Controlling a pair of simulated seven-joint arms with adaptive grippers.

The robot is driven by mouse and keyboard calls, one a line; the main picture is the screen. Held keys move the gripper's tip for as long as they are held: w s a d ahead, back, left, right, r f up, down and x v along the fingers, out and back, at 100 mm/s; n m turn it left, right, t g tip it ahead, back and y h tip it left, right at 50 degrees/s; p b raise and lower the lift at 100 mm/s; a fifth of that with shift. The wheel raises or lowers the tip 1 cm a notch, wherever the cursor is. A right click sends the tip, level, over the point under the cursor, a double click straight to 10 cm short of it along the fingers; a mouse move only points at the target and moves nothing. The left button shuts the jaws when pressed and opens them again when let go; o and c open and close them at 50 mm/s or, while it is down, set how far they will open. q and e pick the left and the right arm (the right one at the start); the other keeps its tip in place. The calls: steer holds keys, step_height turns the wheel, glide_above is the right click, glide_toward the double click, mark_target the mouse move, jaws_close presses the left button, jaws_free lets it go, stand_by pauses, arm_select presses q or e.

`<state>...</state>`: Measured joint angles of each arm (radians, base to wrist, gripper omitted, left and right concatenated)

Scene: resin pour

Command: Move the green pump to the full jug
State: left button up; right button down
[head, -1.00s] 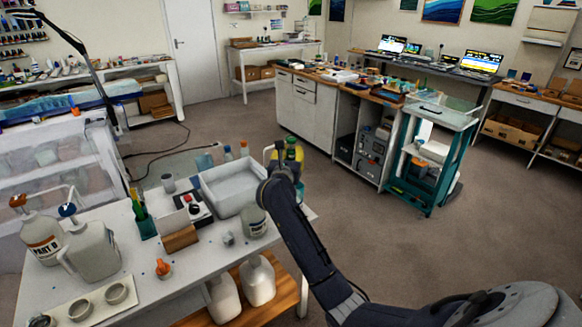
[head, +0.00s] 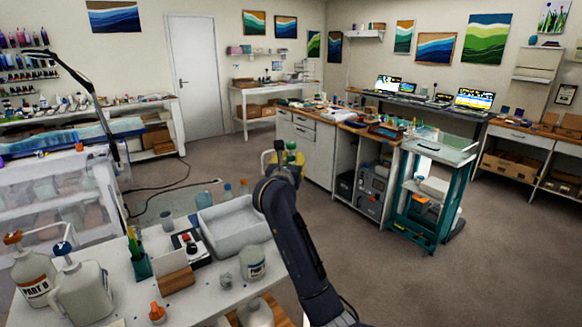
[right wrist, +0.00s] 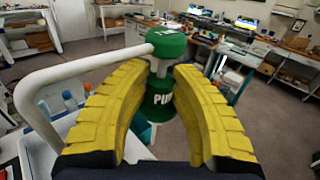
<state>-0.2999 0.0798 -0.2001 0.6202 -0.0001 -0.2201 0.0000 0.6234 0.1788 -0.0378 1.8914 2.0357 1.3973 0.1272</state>
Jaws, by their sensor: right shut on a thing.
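My right gripper (right wrist: 160,110) is shut on the green pump (right wrist: 161,100), with yellow ridged fingers on both sides of its body. The pump is upright, with a green head and a white spout bending left and down. In the head view the pump (head: 291,147) shows as a small green top at my right gripper (head: 284,158), past the tray's right side. A white jug (head: 252,262) without a pump stands at the table's right. A jug (head: 34,278) with an orange pump and one (head: 83,293) with a blue pump stand at left. I cannot tell which is full. My left gripper is out of view.
A white tray (head: 202,220) lies on the table with bottles behind it. A wooden block (head: 176,281), a pen holder (head: 139,264), a small cup (head: 226,279) and a loose orange piece (head: 157,312) stand nearby. A teal cart (head: 407,205) stands farther off at right.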

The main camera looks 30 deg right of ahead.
mark_target(291, 143)
steer(key=shift+r, duration=4.45)
